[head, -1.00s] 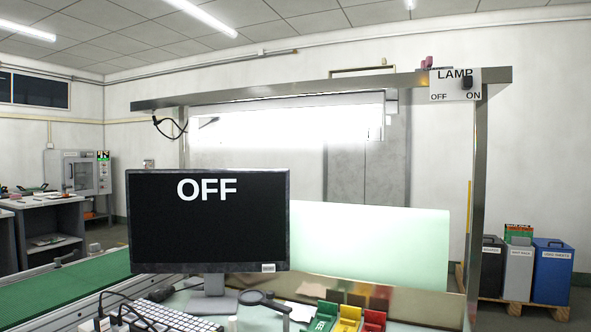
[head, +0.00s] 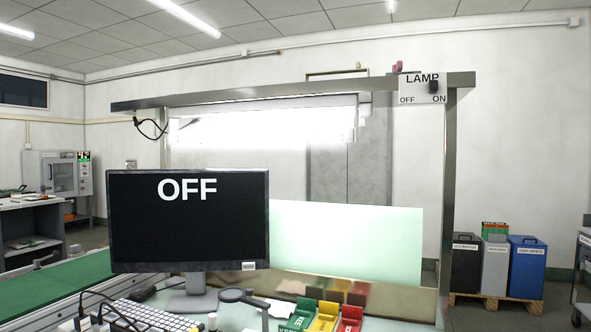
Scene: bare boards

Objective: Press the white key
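A pale keyboard (head: 152,316) lies on the bench at the bottom left, partly cut off by the lower edge of the head view. Its keys are small, and I cannot single out one white key. A black monitor (head: 187,232) stands behind it and shows the word OFF in white. Neither of my grippers is in view.
Green (head: 299,316), yellow (head: 324,317) and red (head: 349,319) bins stand at the bench front, right of a dark round-headed tool (head: 232,296). A lamp sign (head: 419,88) hangs on the overhead frame; its black knob (head: 433,87) sits above ON. The lamp (head: 265,125) glows.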

